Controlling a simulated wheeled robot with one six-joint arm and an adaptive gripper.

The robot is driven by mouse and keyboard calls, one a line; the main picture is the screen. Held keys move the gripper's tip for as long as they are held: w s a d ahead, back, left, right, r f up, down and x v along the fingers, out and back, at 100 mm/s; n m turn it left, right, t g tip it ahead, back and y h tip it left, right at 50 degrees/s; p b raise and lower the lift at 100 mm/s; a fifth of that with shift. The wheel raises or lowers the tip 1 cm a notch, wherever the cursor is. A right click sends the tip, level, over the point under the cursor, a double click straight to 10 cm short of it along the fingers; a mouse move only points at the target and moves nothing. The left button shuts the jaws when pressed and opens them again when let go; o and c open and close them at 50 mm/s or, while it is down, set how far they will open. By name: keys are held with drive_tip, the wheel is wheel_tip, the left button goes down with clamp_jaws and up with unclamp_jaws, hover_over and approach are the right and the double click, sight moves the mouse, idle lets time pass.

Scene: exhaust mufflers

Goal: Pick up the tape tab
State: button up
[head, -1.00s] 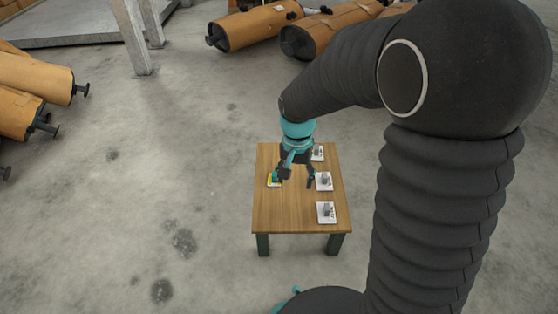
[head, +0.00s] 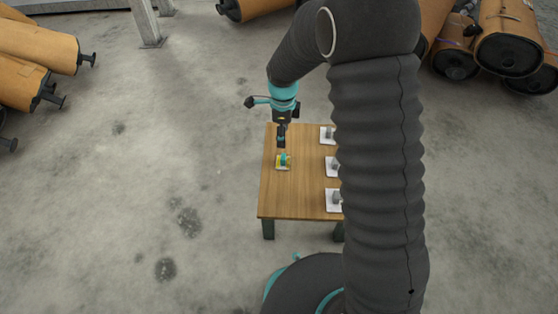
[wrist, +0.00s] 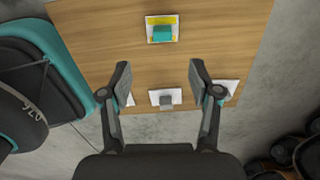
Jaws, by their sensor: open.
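A small teal block (head: 285,158), which looks like the tape tab, sits on a white pad with yellow edges (head: 279,167) on the left part of the wooden table. In the wrist view the teal block (wrist: 162,34) is near the top centre, beyond my fingertips. My gripper (head: 281,141) is above the table, just behind the teal block in the head view. In the wrist view my gripper (wrist: 160,74) has its two fingers wide apart with nothing between them. I cannot tell its exact height above the pad.
Three white cards with grey blocks, such as the middle card (head: 331,173), line the right side of the wooden table (head: 295,204); my arm partly covers them. Orange mufflers (head: 40,46) lie on the floor at the left and back. A grey post (head: 146,25) stands behind.

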sight(285, 156)
wheel_tip(285, 156, down, 7)
drive_tip(key=shift+f+b, duration=0.15)
drive_tip(key=shift+b, duration=0.3)
drive_tip(key=shift+w+d+f+b, duration=0.1)
drive_tip(key=shift+d+f+b, duration=0.05)
drive_tip(key=shift+f, duration=0.75)
drive_tip(key=shift+w+d+f+b, duration=0.1)
drive_tip(key=shift+f+b, duration=0.05)
drive_tip(key=shift+f, duration=0.7)
drive_tip(key=shift+d+f+b, duration=0.15)
drive_tip(key=shift+f, duration=0.75)
drive_tip(key=c, duration=0.9)
